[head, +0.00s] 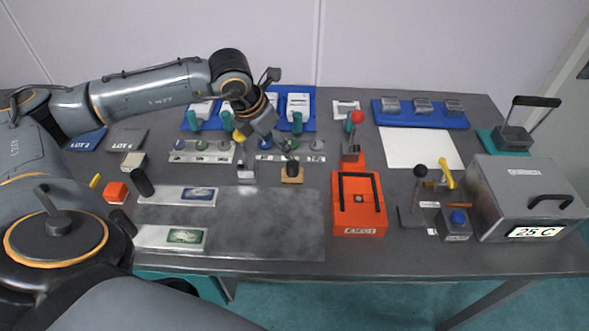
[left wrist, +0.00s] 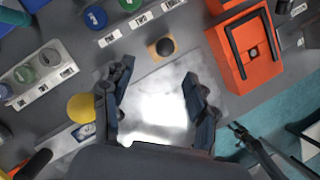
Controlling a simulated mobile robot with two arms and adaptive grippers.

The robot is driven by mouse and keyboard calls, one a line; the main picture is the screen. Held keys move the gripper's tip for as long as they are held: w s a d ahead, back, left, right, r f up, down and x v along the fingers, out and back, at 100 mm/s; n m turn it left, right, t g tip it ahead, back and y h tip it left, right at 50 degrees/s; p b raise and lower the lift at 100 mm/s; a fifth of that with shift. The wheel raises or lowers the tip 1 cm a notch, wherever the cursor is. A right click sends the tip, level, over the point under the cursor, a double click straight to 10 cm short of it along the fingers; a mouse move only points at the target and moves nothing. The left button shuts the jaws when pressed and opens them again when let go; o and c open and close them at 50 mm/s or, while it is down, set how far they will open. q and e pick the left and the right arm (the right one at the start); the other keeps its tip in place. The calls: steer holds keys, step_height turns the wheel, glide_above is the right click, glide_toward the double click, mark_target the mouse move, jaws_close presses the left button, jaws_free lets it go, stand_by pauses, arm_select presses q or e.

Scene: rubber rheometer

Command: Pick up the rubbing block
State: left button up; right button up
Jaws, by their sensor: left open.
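The block that I take for the rubbing block is a small tan square base with a round black knob. It stands upright on the bench near the centre in the head view (head: 292,174). In the left wrist view it lies just beyond the fingertips (left wrist: 154,52).
A red-orange box (head: 359,218) stands to the right. Behind is a rack of knobbed pieces (head: 291,157). A bare grey plate (head: 270,225) in front leaves free room.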

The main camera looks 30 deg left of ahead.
mark_target(292, 164)
arm_select(q)
steer(key=p+x, duration=0.1)
steer(key=x, duration=0.5)
steer(key=shift+w+d+f, duration=0.15)
steer(key=shift+f, duration=0.15)
steer(key=shift+w+d+f, duration=0.1)
steer(key=shift+f, duration=0.1)
steer(key=x, duration=0.1)
steer(key=p+x, duration=0.1)
steer(key=x, duration=0.1)
steer(key=p+x, duration=0.1)
steer(key=shift+d+f, duration=0.15)
steer(key=shift+d, duration=0.1)
steer(key=shift+w+f, duration=0.1)
steer(key=shift+f, duration=0.15)
jaws_close()
